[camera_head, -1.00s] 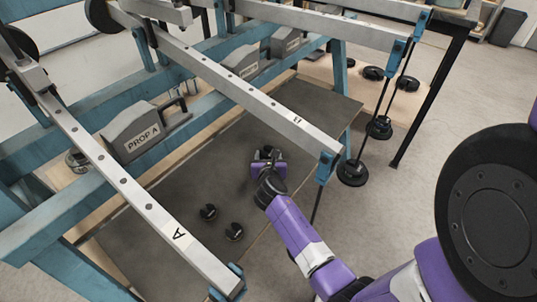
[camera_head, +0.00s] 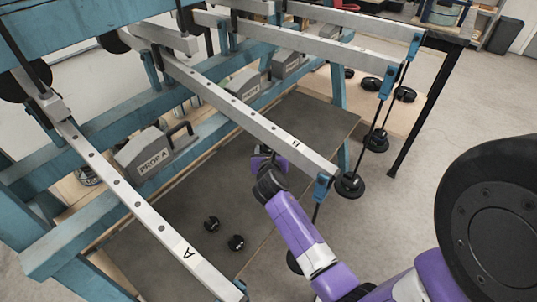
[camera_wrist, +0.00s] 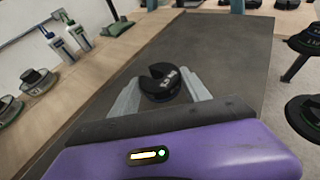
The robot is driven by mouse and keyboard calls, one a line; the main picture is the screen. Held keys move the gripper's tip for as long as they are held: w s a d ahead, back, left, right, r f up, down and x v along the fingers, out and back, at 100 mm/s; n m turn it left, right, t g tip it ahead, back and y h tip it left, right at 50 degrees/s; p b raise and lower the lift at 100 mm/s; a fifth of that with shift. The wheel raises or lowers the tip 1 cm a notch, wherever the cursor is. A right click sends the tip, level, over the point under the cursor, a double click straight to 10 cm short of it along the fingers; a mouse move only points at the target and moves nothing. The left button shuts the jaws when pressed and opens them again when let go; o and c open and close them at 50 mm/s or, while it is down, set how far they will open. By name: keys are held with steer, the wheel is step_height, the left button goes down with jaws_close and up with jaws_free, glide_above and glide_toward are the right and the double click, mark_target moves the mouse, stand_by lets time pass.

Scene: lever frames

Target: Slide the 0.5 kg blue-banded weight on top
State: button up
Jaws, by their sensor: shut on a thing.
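My gripper (camera_wrist: 163,92) is shut on a black slotted disc weight (camera_wrist: 161,84) with small white lettering. The slot shows, but no blue band is clear from this angle. In the head view my gripper (camera_head: 262,158) is beside the middle beam (camera_head: 240,117), which partly hides it; the held weight is hard to make out there. A hanger rod drops from the blue clip (camera_head: 322,186) at that beam's end. A black disc (camera_head: 294,262) low behind my arm shows only in part. Two small black weights (camera_head: 212,224) (camera_head: 236,243) lie on the dark mat.
The near beam marked A (camera_head: 150,217) crosses the lower left. Hangers with black discs (camera_head: 349,185) (camera_head: 377,140) hang from farther beams at right. Grey PROP A block (camera_head: 155,152) stands on the bench. The dark mat (camera_head: 165,210) is mostly bare.

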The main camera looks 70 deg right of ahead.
mark_target(268, 151)
steer(key=shift+w+r+p, duration=0.1)
steer(key=shift+r+p, duration=1.55)
steer(key=shift+p, duration=0.3)
